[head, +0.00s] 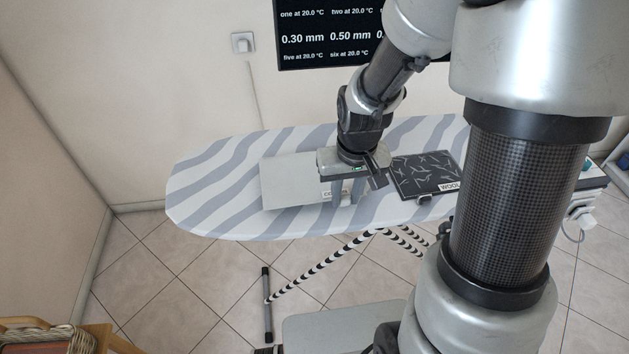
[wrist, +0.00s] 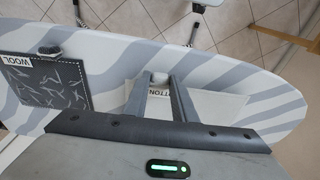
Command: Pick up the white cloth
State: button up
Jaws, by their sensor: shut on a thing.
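The white cloth (head: 287,181) is a flat pale sheet with a label that begins "CO", on the left-middle of the striped ironing board (head: 210,186). In the wrist view the cloth (wrist: 225,106) shows right of the fingers, its label partly covered. My gripper (head: 346,200) points down at the cloth's right front part in the head view. In the wrist view my gripper (wrist: 159,82) has its two fingers on either side of a small pale tab at the cloth's edge, shut on it. I cannot tell whether the cloth is clear of the board.
A dark patterned cloth labelled "WOOL" (head: 425,172) lies on the board just right of my gripper, with a dark tab at its front. A black display (head: 330,42) hangs on the wall behind. The board's left end is bare.

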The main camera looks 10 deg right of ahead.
jog(key=shift+r+p, duration=1.5)
jog(key=shift+r, duration=0.7)
